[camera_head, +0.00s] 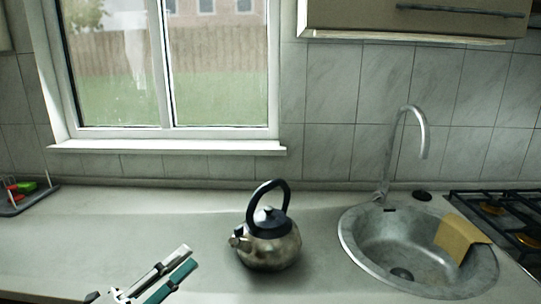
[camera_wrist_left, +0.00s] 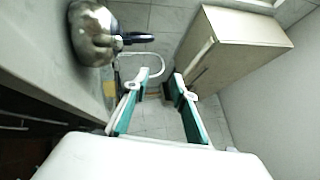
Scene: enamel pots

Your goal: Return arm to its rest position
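My left gripper (camera_head: 189,257) is at the lower left of the head view, over the counter near the bottom edge. In the left wrist view its two green-padded fingers (camera_wrist_left: 158,82) stand apart with nothing between them, so it is open and empty. A worn metal kettle (camera_head: 268,248) with a black handle and lid stands upright on the counter, to the right of the gripper and apart from it. The kettle also shows at the upper left of the left wrist view (camera_wrist_left: 92,35). My right gripper is in neither view.
The grey counter (camera_head: 90,235) is clear to the left of the kettle. A round metal sink (camera_head: 350,245) with a tall tap (camera_head: 389,160) and a tan cloth or sponge (camera_head: 458,238) lies to the right, beside a gas hob (camera_head: 510,215). A wall cabinet (camera_head: 420,18) hangs above.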

